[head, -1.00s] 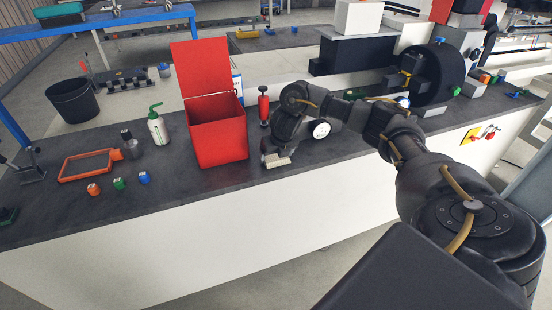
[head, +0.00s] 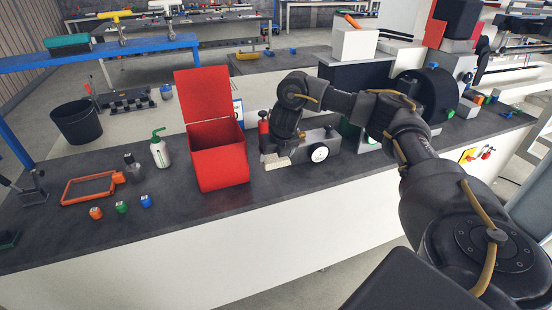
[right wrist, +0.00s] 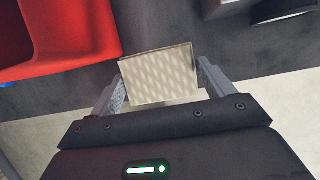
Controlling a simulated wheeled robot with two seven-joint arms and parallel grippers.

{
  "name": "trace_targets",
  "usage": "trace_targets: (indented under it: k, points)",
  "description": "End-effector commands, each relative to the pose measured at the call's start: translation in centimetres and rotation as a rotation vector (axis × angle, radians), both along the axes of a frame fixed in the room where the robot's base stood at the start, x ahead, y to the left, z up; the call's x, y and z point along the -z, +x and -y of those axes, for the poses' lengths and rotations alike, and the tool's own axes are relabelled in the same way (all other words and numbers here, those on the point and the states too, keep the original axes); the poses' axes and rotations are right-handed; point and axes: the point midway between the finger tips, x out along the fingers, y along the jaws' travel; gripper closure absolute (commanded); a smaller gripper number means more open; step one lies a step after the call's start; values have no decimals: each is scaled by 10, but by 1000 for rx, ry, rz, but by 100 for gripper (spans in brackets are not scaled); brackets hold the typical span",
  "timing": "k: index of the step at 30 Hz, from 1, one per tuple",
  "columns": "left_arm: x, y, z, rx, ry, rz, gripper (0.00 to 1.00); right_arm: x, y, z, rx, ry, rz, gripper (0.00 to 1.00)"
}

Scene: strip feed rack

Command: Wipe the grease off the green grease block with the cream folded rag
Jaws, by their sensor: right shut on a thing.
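My right gripper (head: 276,157) is shut on the cream folded rag (head: 278,163), just right of the red open-lidded bin. In the right wrist view the rag (right wrist: 158,72) is a flat, pale, patterned slab between the two fingers (right wrist: 160,88). A small green block (head: 121,207) with a pale top sits on the dark bench at the left, between an orange one and a blue one. I take it for the grease block; it is too small to tell whether the pale top is grease. The rag is well apart from it. My left gripper is out of view.
The red bin (head: 220,165) stands between my right gripper and the green block. A device with a white dial (head: 319,153) and a red bottle (head: 263,133) are close to the gripper. An orange frame (head: 88,188) and a spray bottle (head: 160,150) are behind the blocks.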

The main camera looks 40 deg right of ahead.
Motion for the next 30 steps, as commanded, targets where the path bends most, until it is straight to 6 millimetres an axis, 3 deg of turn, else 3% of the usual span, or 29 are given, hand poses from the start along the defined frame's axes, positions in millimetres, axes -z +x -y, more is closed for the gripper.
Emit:
trace_targets:
  k: [4,5,8,13,16,20,23,27,30]
  points:
    - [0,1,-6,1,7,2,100,0,0,0,0,0,0,41]
    - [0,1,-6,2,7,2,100,0,0,0,0,0,0,23]
    - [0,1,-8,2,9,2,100,0,0,0,0,0,0,36]
    - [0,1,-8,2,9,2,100,0,0,-8,-57,0,-1,37]
    - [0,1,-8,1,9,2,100,0,-2,-29,-209,0,0,37]
    - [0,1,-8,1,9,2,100,-2,-9,-74,-561,0,1,37]
    - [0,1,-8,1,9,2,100,-4,-21,-116,-919,2,3,37]
    - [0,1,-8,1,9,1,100,-8,-50,-169,-1445,0,3,37]
    - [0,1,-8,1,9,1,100,-11,-75,-196,-1796,-2,2,37]
